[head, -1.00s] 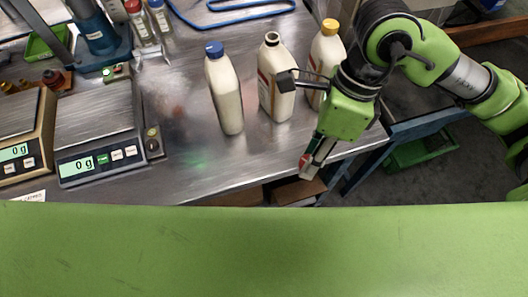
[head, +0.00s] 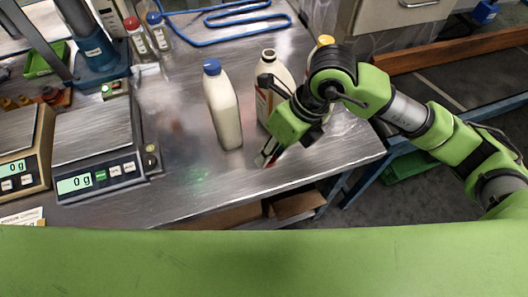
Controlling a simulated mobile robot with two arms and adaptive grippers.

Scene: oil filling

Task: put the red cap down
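My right gripper (head: 265,160) points down over the table's front part, in front of the middle bottle. Its fingers are shut on the red cap (head: 271,159); only a small bit of red shows between them. The middle white bottle (head: 272,72) stands upright with its dark mouth open and uncapped, partly hidden by my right arm. My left gripper is not in view.
A white bottle with a blue cap (head: 224,110) stands left of the gripper. A yellow-capped bottle (head: 326,40) is mostly hidden behind my arm. Two scales (head: 95,178) stand at left. Bare metal table (head: 200,180) lies between the scales and gripper.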

